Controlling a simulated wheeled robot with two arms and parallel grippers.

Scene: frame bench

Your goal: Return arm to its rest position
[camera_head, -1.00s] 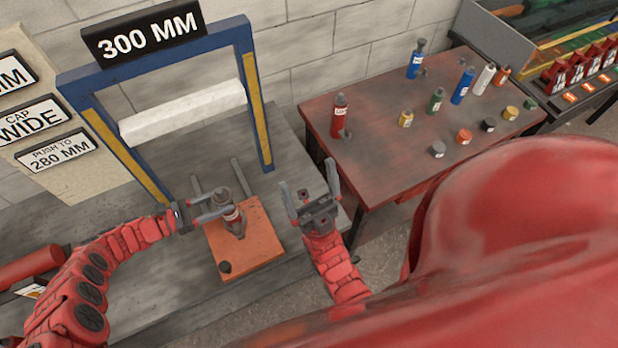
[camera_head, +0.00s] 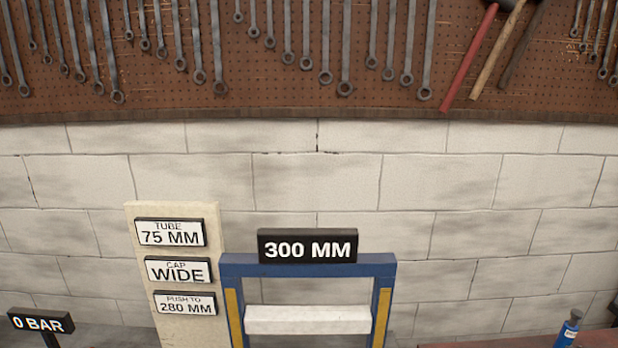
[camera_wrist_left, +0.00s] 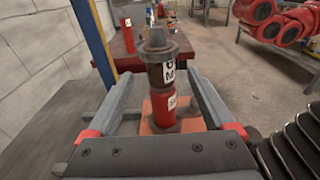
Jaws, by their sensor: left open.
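My left gripper (camera_wrist_left: 162,80) shows only in the left wrist view. Its jaws are open, with one finger on each side of a red and dark tube (camera_wrist_left: 162,103) that has a grey stepped cap. The tube stands upright, and gaps show between it and the fingers. Part of an orange plate (camera_wrist_left: 147,128) shows behind and beneath it; the tube's foot is hidden by the gripper body. In the head view neither gripper shows. My right gripper is not in view.
The head view shows a blue and yellow frame (camera_head: 234,300) with a 300 MM sign (camera_head: 307,246), a white crossbar (camera_head: 307,320), a sign board (camera_head: 147,222), a 0 BAR sign (camera_head: 41,322) and a wall tool board (camera_head: 290,95). A table (camera_wrist_left: 122,65) stands beyond the tube.

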